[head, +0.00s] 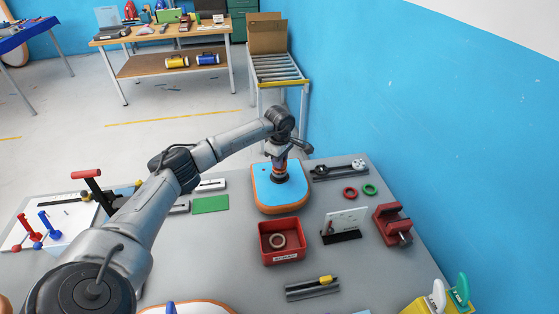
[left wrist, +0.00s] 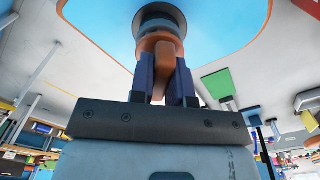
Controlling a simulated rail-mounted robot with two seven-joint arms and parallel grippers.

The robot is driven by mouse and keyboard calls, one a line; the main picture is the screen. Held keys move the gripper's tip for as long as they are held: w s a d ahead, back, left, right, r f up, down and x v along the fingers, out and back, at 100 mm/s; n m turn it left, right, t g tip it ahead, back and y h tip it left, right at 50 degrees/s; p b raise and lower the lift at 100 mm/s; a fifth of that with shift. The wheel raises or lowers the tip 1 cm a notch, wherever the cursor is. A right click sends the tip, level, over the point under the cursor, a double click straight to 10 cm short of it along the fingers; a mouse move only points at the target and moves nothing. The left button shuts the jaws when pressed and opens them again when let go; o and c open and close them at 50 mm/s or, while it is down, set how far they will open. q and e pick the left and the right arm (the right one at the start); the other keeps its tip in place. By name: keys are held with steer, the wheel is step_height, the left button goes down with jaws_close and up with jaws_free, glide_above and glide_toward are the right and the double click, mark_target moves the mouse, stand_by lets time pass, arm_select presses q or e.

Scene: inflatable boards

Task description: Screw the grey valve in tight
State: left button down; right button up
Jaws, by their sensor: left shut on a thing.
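A blue inflatable board (head: 266,196) with an orange rim lies near the back of the grey table. A valve (head: 279,178) with a dark grey collar stands on the board; its upper part is mostly hidden by my gripper. In the left wrist view the valve (left wrist: 160,42) has an orange-brown body with a narrow grip, and its dark collar meets the blue board (left wrist: 95,12). My left gripper (head: 280,164) reaches down over the valve. In the left wrist view its fingers (left wrist: 166,82) are shut on the narrow grip. My right gripper is not in view.
A red bin (head: 298,250) holding a ring stands in front of the board. Red (head: 350,192) and green (head: 370,189) rings, a wrench (head: 340,170) and a red vise (head: 393,226) lie to the right. A green plate (head: 210,204) lies left. A blue wall (head: 400,100) bounds the right side.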

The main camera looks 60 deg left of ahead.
arm_select(q)
steer(key=shift+m, duration=1.6)
steer(key=shift+m, duration=0.3)
steer(key=shift+m+b, duration=0.3)
steer(key=shift+m, duration=1.2)
steer(key=m, duration=0.3)
